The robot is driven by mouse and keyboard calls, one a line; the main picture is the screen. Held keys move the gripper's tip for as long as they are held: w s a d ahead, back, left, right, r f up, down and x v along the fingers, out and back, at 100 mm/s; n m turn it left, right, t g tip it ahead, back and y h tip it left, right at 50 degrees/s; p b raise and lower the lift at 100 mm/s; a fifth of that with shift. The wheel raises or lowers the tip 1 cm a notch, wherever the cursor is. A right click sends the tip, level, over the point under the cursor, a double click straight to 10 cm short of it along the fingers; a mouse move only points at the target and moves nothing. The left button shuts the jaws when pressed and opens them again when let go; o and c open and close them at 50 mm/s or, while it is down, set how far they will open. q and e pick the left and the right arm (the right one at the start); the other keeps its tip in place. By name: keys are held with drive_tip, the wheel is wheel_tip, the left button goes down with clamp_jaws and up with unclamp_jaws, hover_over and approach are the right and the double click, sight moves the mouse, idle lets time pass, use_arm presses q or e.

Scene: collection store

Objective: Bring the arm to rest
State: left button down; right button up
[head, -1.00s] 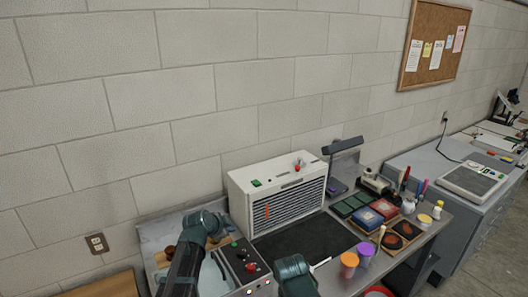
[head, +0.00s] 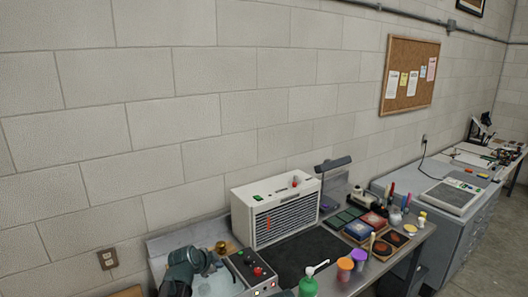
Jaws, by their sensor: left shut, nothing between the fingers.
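My left arm comes in at the bottom left, and my left gripper (head: 208,262) shows small and dark at the left end of the bench (head: 168,243). It is shut, and I see nothing held in it. It is close to the left side of the grey control box (head: 250,268); I cannot tell whether they touch. My right gripper is out of view.
A white vented unit (head: 277,208) stands behind a black mat (head: 300,250). Coloured trays (head: 374,222) lie to the right.

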use_arm(q)
drive_tip(key=shift+s+d+f, duration=0.1)
drive_tip(key=shift+s+f, duration=0.05)
drive_tip(key=shift+s, duration=0.3)
drive_tip(key=shift+d+f+n+g, duration=0.2)
drive_tip(key=shift+f+n+g, duration=0.1)
drive_tip(key=shift+s+f, duration=0.25)
drive_tip(key=shift+s, duration=0.1)
drive_tip(key=s+a+f+n+g+y, duration=0.15)
drive_tip(key=s+f+n+g, duration=0.35)
drive_tip(key=s, duration=0.6)
drive_tip(key=s+f+n+g+y, duration=0.1)
drive_tip(key=s+n+g+y, duration=0.1)
drive_tip(key=s+n, duration=0.7)
drive_tip(key=s+d+f+m+g+y+b, duration=0.1)
drive_tip(key=s+d+f+m+b, duration=0.4)
drive_tip(key=d, duration=0.5)
drive_tip(key=shift+s+d+f+m+b, duration=0.35)
drive_tip(key=shift+s+f+b, duration=0.1)
drive_tip(key=shift+s+b, duration=0.55)
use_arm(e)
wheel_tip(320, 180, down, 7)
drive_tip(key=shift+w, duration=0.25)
